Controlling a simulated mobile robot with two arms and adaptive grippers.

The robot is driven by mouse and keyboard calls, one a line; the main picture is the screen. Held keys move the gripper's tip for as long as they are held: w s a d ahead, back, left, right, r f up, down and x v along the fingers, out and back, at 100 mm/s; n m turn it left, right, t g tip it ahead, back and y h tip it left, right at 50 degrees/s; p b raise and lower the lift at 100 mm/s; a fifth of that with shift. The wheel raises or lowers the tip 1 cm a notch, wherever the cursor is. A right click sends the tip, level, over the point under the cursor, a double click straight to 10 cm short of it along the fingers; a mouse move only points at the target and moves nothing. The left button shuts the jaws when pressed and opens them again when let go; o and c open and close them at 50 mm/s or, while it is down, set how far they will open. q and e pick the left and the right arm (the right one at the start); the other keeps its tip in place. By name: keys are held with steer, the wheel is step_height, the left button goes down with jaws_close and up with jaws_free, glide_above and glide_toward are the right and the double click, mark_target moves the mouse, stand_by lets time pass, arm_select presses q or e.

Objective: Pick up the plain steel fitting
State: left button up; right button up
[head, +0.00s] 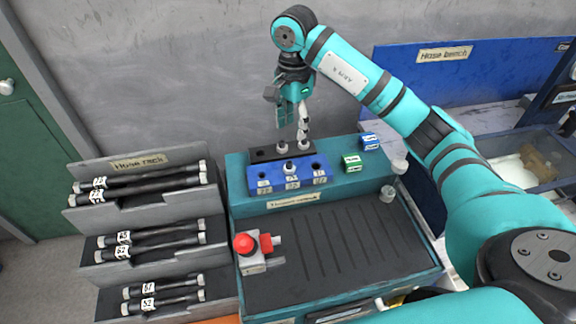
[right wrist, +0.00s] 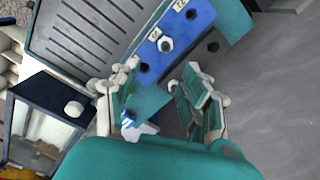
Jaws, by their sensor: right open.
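A pale steel fitting (head: 289,168) stands upright in the middle of the blue block (head: 262,187); it also shows in the right wrist view (right wrist: 166,45). I cannot tell from markings which is the plain one. My right gripper (head: 297,125) points down above the back of the blue block. In the right wrist view its fingers (right wrist: 160,85) are apart with nothing held between them. My left gripper is not in view.
A black block (head: 264,154) lies behind the blue one. A red-knobbed device (head: 246,245) sits on the ribbed dark mat (head: 350,240). A hose rack (head: 140,220) stands left. The mat's middle is clear.

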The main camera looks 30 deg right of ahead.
steer(key=p, duration=0.1)
glide_above(290, 163)
steer(key=f, duration=0.5)
steer(key=shift+s+d+f, duration=0.1)
steer(key=shift+s+f, duration=0.2)
steer(key=shift+f, duration=0.1)
step_height(290, 163, down, 2)
steer(key=shift+f+p, duration=0.15)
steer(key=shift+p, duration=0.15)
steer(key=shift+f, duration=0.25)
steer(key=f+p, duration=0.1)
steer(key=f, duration=0.1)
steer(key=w+f+p, duration=0.1)
steer(key=shift+f, duration=0.35)
steer(key=shift+s+f, duration=0.1)
steer(key=shift+f, duration=0.45)
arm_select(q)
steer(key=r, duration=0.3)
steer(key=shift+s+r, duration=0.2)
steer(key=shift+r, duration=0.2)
arm_select(e)
jaws_close()
